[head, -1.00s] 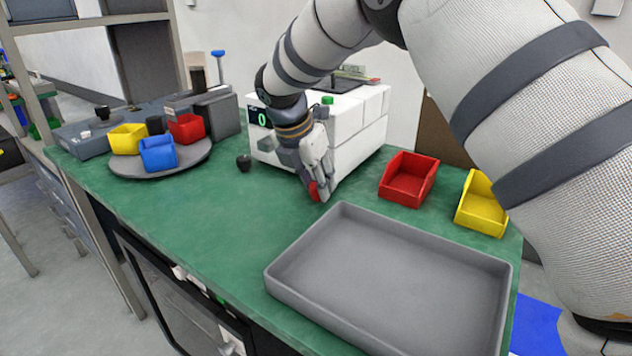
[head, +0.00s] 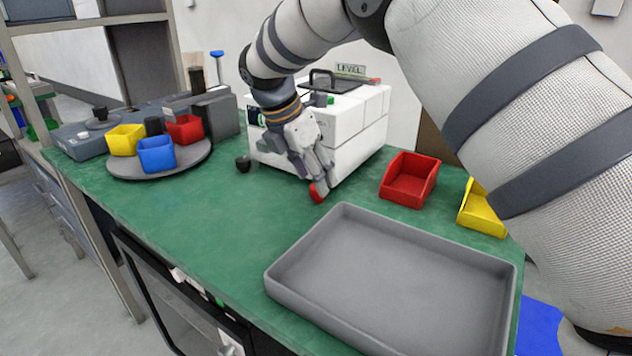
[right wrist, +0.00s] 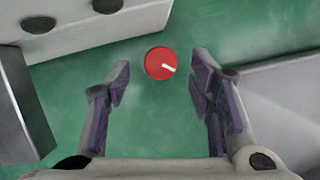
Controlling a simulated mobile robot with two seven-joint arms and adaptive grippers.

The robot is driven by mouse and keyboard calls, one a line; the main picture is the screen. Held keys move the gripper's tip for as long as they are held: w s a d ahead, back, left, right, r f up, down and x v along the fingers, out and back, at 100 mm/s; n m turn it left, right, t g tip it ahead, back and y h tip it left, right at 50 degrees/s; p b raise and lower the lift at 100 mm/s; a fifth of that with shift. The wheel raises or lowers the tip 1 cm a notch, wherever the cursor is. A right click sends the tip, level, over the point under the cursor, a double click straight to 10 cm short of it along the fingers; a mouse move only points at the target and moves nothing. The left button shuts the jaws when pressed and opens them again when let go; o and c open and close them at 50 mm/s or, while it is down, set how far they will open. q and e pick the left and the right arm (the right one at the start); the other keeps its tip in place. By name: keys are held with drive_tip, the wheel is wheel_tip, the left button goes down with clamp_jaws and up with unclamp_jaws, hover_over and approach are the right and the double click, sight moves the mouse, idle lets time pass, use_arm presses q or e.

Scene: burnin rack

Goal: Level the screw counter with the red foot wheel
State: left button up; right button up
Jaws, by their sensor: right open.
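The screw counter is a white box-shaped machine (head: 355,130) on the green bench. A sign reading LEVEL (head: 350,69) shows at its top back. The red foot wheel (head: 318,192) is at its near lower corner. In the right wrist view the wheel (right wrist: 160,63) is a red disc with a white mark, just beyond and between the fingertips. My right gripper (head: 316,180) points down at the wheel, partly covering it and the counter's front. Its fingers (right wrist: 160,82) are open on either side, with green bench between them. My left gripper is out of view.
A grey tray (head: 395,340) fills the near right of the bench. A red bin (head: 408,178) and a yellow bin (head: 482,211) stand right of the counter. A grey turntable (head: 185,167) with small bins is at the left. The bench middle is clear.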

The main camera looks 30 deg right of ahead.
drive_tip(key=v, duration=0.9)
drive_tip(key=shift+r, duration=0.2)
